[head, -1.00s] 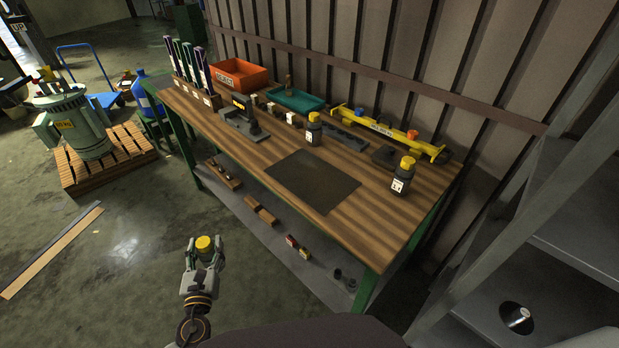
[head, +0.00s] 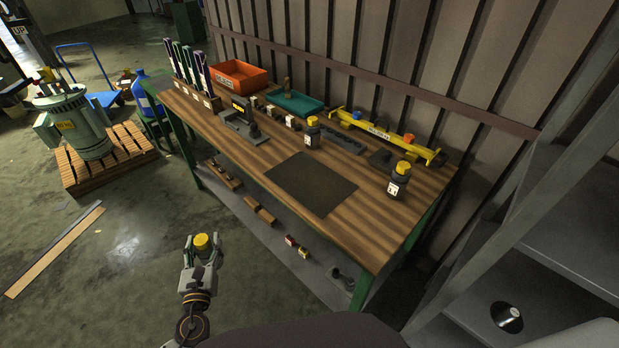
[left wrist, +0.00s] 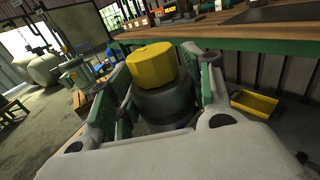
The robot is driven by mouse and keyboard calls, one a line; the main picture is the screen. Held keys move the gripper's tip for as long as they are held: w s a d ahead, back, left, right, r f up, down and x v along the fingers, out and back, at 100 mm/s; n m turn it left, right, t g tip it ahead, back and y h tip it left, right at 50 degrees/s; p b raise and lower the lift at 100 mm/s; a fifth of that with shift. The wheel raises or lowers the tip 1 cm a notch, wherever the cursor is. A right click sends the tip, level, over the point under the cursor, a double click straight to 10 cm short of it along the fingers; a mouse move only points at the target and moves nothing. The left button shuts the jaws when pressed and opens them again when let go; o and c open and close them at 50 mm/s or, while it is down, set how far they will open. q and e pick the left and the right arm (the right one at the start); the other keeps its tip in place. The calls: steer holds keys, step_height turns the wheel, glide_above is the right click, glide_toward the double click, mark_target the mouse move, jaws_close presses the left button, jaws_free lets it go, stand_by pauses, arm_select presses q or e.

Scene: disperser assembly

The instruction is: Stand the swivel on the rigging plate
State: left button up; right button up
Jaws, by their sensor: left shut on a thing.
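My left gripper (head: 202,256) is shut on a dark grey round piece with a yellow faceted top, which I take to be the swivel (head: 201,242). It is held out over the floor, in front of the bench and apart from it. In the left wrist view the swivel (left wrist: 152,70) stands between the two fingers, yellow top up. My right gripper is not in view.
Two similar yellow-topped, labelled dark pieces stand on the wooden bench (head: 245,162), one at the right (head: 398,180), one farther back (head: 312,132). A yellow beam (head: 385,135), teal tray (head: 294,103) and orange bin (head: 239,75) line the back. Grey shelving (head: 560,235) stands at right.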

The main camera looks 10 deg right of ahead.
mark_target(205, 237)
arm_select(q)
steer(key=shift+r+p, duration=0.4)
steer(key=shift+r, duration=0.35)
steer(key=shift+d+r, duration=0.15)
steer(key=shift+r, duration=0.05)
steer(key=shift+w+d+r, duration=0.2)
steer(key=shift+d+r, duration=0.1)
steer(key=shift+r, duration=0.35)
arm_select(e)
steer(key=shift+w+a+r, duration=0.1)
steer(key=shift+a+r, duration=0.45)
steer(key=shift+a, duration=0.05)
arm_select(q)
steer(key=shift+d+r, duration=0.1)
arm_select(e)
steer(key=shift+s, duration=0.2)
